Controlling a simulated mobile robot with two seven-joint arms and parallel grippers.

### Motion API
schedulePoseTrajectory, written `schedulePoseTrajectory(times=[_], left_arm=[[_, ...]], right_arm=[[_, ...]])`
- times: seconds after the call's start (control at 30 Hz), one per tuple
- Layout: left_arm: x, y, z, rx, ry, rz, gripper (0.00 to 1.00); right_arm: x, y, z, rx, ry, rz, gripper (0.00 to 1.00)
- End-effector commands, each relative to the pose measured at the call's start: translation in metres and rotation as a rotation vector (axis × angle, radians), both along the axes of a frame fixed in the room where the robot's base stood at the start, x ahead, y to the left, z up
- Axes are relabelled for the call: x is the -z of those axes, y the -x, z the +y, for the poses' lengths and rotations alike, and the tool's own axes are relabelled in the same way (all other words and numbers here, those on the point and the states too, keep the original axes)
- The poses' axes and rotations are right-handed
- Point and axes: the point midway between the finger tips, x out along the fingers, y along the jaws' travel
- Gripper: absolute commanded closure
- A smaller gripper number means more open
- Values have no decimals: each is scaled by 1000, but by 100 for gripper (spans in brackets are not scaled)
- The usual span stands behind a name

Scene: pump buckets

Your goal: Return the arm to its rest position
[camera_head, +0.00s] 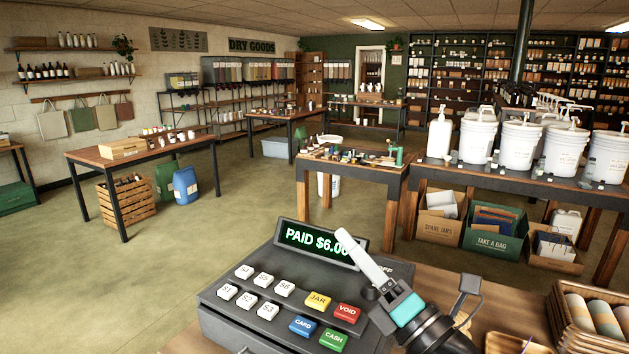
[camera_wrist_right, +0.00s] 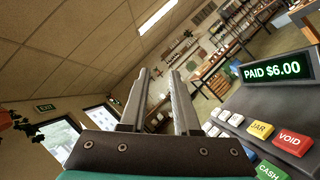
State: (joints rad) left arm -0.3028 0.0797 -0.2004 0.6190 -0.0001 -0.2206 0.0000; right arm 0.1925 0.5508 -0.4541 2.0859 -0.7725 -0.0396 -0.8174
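My right gripper (camera_head: 346,241) is over the right part of the cash register (camera_head: 225,309), with its pale fingers pointing up and left. A finger covers the end of the register's display (camera_head: 309,241). In the right wrist view the gripper's two fingers (camera_wrist_right: 160,76) stand apart with nothing between them. The display there (camera_wrist_right: 273,70) reads PAID $6.00 in green. The register's yellow JAR key (camera_head: 318,300), red VOID key (camera_head: 346,313) and green CASH key (camera_head: 333,339) show below the gripper. My left gripper is not in view.
A wicker basket of rolled cloths (camera_head: 605,318) stands right of my arm on the wooden counter (camera_head: 500,300). A small wooden tray (camera_head: 515,344) is near it. White pump buckets (camera_head: 519,144) stand on a table farther back. Open floor (camera_head: 150,280) lies left of the register.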

Motion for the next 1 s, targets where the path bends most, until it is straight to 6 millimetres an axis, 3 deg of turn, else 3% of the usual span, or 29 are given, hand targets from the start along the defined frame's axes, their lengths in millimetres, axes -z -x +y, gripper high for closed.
schedulePoseTrajectory(times=[0.2,0.37,0.5,0.6,0.8,0.97,1.0], left_arm=[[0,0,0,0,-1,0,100],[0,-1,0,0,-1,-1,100],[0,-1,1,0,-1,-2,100],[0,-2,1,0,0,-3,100],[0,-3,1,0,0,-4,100],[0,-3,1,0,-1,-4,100],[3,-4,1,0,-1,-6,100]], right_arm=[[66,-2,-62,233,-537,482,70],[141,26,-97,435,-900,827,70],[208,76,-115,642,-1186,1115,70],[246,119,-118,793,-1350,1287,70],[291,199,-113,1061,-1573,1537,70],[308,260,-104,1273,-1693,1692,70],[322,255,-104,1274,-1688,1691,70]])
